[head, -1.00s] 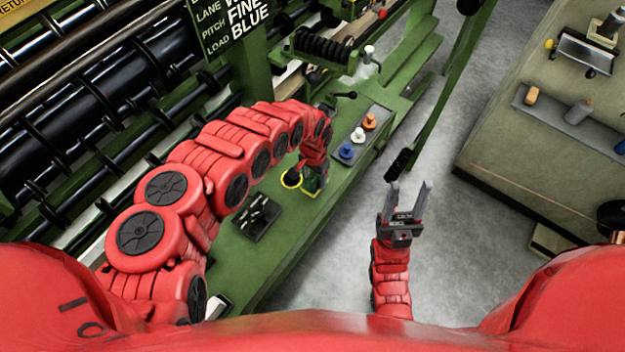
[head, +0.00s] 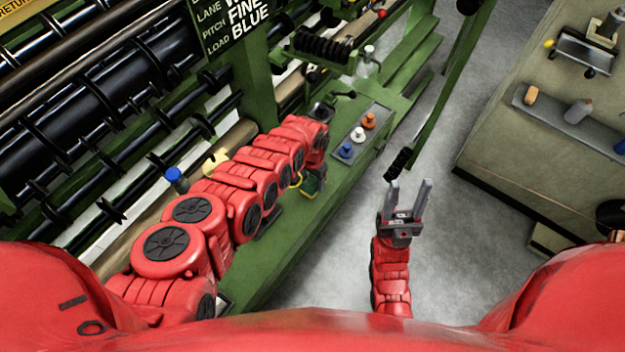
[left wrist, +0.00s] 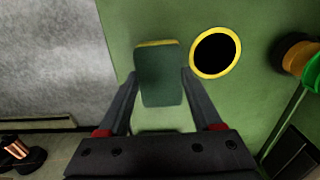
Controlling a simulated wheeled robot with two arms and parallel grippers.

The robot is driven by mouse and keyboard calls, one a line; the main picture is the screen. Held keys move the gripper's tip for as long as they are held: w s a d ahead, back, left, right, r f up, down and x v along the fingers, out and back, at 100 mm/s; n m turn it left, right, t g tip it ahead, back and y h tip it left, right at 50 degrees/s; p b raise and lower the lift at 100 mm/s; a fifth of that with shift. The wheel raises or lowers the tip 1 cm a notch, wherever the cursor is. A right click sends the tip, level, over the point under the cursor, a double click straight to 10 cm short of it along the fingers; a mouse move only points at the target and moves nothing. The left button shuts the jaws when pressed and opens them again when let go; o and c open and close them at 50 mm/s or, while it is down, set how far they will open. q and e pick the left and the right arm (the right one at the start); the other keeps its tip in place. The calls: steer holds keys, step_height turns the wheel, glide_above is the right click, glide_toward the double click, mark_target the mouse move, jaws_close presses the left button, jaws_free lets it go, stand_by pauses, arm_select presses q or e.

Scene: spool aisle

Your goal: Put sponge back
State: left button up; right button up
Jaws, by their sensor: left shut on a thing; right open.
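The sponge (left wrist: 158,78) is a dark green block with a yellow edge. In the left wrist view it sits between the fingertips of my left gripper (left wrist: 160,92), which is shut on it. A yellow-rimmed dark round hole (left wrist: 239,53) in the green surface is just right of the sponge, apart from it in that picture. In the head view the sponge (head: 313,186) shows small below my left arm's end, and the arm hides most of the left gripper. My right gripper (head: 409,188) is open and empty over the floor.
The green bench carries a grey tray (head: 349,145) with orange, white and blue knobs right of my left arm. A blue-capped bottle (head: 176,178) and a yellow object (head: 216,160) stand left of the arm. A grey-green cabinet (head: 500,150) is at right; bare floor lies between.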

mark_target(313, 182)
arm_select(q)
steer(key=shift+f, duration=0.15)
steer(key=o, duration=1.2)
steer(key=shift+r, duration=6.15)
steer(key=shift+s, duration=0.1)
